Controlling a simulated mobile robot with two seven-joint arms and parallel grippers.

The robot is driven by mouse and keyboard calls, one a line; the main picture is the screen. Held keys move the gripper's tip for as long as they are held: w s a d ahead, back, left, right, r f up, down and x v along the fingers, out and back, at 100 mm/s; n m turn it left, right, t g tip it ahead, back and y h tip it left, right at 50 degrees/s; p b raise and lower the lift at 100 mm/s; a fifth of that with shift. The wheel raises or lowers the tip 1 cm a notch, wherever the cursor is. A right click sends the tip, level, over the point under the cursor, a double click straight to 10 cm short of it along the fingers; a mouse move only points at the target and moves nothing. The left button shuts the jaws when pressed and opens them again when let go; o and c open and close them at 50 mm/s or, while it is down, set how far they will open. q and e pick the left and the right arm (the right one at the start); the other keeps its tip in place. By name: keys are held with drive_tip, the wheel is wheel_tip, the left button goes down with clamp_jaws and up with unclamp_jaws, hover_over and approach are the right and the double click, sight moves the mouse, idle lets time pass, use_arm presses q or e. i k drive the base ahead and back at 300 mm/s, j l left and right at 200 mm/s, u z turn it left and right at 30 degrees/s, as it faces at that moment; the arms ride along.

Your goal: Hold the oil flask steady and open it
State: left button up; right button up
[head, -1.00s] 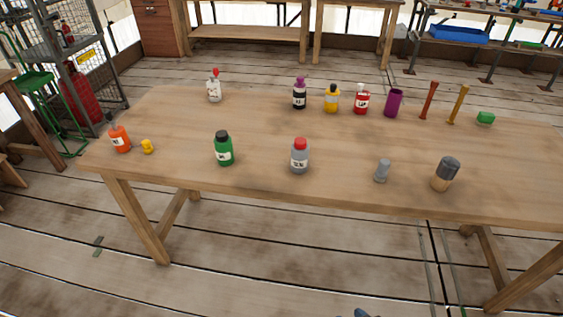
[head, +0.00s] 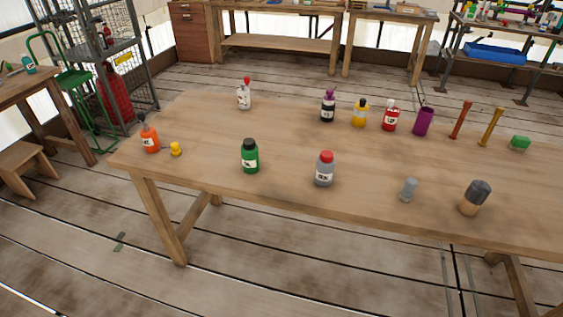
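A green bottle with a black cap (head: 250,156) stands upright near the front edge of the long wooden table (head: 300,135). Its white label is too small to read surely; it may be the oil flask. A grey bottle with a red cap (head: 324,169) stands upright to its right, also with a label I cannot read surely. Both caps are on. Other labelled bottles also stand on this table, so I cannot tell for sure which is the oil flask. Neither of my grippers is in view.
An orange bottle (head: 149,138) and a small yellow piece (head: 176,149) stand at the left end. A white bottle (head: 244,94), several other bottles and a purple cup (head: 423,121) stand farther back. A grey piece (head: 408,189) and a dark-topped jar (head: 475,198) stand front right.

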sight(251, 158)
drive_tip(key=i+j+z, duration=0.15)
drive_tip(key=j+z, duration=0.15)
drive_tip(key=j, duration=0.3)
drive_tip(key=j+z, duration=0.3)
drive_tip(key=j, duration=0.35)
drive_tip(key=i, duration=0.05)
